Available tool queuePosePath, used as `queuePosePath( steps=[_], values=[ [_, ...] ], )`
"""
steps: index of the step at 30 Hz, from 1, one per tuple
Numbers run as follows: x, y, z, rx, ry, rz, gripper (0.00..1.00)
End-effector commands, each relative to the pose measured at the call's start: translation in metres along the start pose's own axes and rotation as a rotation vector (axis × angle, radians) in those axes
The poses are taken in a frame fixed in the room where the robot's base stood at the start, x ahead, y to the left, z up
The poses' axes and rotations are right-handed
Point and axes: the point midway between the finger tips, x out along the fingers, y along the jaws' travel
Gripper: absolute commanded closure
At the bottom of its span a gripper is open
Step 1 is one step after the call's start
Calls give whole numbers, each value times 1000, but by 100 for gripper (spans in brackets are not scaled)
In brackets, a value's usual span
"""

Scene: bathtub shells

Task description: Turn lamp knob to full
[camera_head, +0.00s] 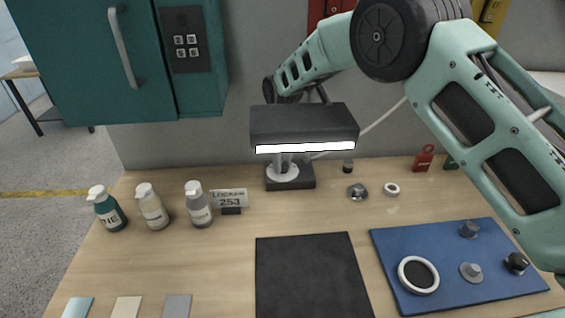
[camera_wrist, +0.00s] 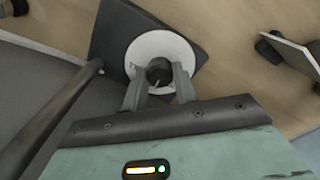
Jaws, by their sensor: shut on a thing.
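The desk lamp has a dark rectangular head (camera_head: 305,125) with a bright white strip along its front lower edge. Its dark square base (camera_head: 306,182) stands on the bench and also shows in the wrist view (camera_wrist: 112,38). A white round dial (camera_wrist: 148,44) on the base carries the small dark lamp knob (camera_wrist: 157,66), which has a pale pointer line towards the bottom of the wrist view. My gripper (camera_wrist: 160,78) is shut on the knob, one grey finger on each side. In the head view the lamp head hides most of my gripper, and the knob cannot be made out.
A dark mat (camera_head: 308,275) lies in front of the lamp, and a blue mat (camera_head: 400,262) with several knobs and a ring lies at right. Several bottles (camera_head: 153,208) and a label sign (camera_head: 229,197) stand at left. A teal cabinet (camera_head: 95,60) hangs at upper left.

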Motion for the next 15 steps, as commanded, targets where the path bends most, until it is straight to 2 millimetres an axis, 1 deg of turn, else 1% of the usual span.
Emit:
queuePosePath(
  steps=[15],
  values=[
    [0, 1, 0, 489, 1, 1, 94]
  ],
)
